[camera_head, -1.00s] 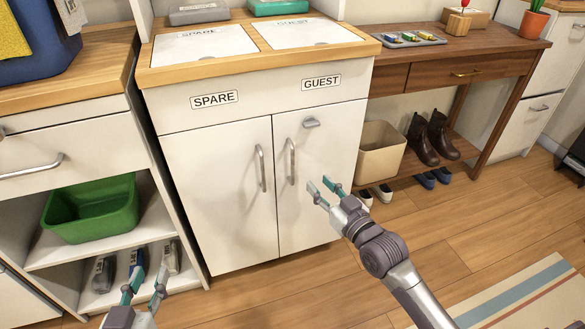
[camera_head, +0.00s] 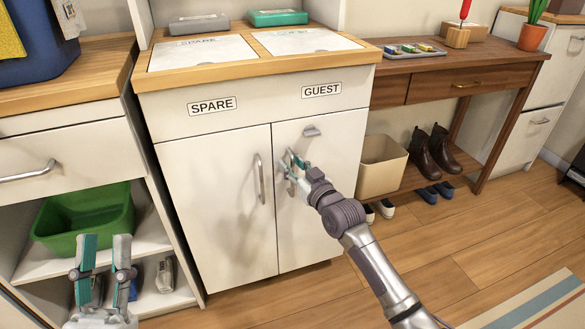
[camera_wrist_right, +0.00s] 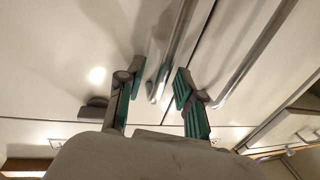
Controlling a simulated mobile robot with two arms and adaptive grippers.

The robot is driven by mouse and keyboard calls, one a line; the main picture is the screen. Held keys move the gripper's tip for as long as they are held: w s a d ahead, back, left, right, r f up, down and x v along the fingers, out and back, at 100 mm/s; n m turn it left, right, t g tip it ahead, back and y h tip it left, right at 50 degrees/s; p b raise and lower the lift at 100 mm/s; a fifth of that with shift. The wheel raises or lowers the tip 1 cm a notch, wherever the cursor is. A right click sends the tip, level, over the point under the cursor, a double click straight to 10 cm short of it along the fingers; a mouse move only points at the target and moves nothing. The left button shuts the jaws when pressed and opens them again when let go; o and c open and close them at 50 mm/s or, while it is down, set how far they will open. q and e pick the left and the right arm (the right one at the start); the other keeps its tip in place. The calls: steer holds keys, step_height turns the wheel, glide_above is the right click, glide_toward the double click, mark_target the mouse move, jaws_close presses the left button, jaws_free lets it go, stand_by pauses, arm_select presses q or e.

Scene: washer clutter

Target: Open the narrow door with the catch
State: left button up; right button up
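The white cabinet has two doors. The right door (camera_head: 335,180), under the GUEST label, has a small grey catch (camera_head: 312,131) near its top edge and a vertical bar handle (camera_head: 290,156). The catch also shows in the right wrist view (camera_wrist_right: 94,107), and so does the handle (camera_wrist_right: 171,50). My right gripper (camera_head: 296,165) is at this handle and partly hides it. In the wrist view its fingers (camera_wrist_right: 158,88) are apart, one on each side of the bar, with gaps visible. My left gripper (camera_head: 103,242) is open and empty at the lower left.
The left door (camera_head: 215,200) has its own handle (camera_head: 259,179) close beside. A green tub (camera_head: 85,215) sits in the left shelf unit. A beige bin (camera_head: 381,168) and boots (camera_head: 430,150) stand right of the cabinet. The floor in front is clear.

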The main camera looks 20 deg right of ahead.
jaws_close()
stand_by(0.6)
